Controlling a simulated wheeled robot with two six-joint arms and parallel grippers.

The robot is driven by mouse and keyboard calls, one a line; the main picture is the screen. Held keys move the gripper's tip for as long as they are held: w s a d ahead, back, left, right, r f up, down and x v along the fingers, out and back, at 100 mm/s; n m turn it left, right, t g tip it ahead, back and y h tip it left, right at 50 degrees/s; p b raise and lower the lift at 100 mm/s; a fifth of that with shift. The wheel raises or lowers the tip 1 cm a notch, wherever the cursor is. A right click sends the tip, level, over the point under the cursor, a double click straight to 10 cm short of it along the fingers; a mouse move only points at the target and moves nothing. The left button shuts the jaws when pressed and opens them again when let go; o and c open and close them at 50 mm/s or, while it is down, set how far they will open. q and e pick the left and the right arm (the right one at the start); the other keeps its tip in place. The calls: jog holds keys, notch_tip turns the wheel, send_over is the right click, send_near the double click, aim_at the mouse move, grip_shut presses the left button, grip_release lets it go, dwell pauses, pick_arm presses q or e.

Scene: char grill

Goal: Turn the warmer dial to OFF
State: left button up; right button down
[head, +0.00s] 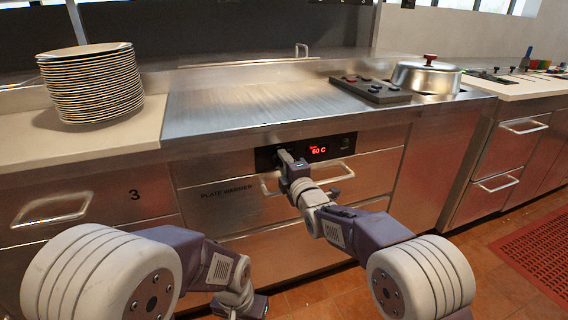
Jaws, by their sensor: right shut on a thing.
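The plate warmer's black control panel (338,149) is on the front of the steel counter, above the drawer labelled PLATE WARMER (226,190). Its red display (319,150) reads 60 C. My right gripper (284,158) is at the left part of this panel, shut on the warmer dial. The gripper hides the dial, so its pointer and markings cannot be read. My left gripper (245,306) hangs low at the bottom edge, away from the panel. Its fingers are not clear enough to judge.
A tall stack of plates (92,85) stands on the left counter. A dark tray with knobs (371,89) and a lidded pot (427,78) stand at the right. The steel top (250,103) is clear.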

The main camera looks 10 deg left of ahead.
jog(key=c, duration=1.1)
grip_release()
jog(key=shift+o, duration=0.2)
jog(key=p+v, duration=0.2)
jog(key=v, duration=0.7)
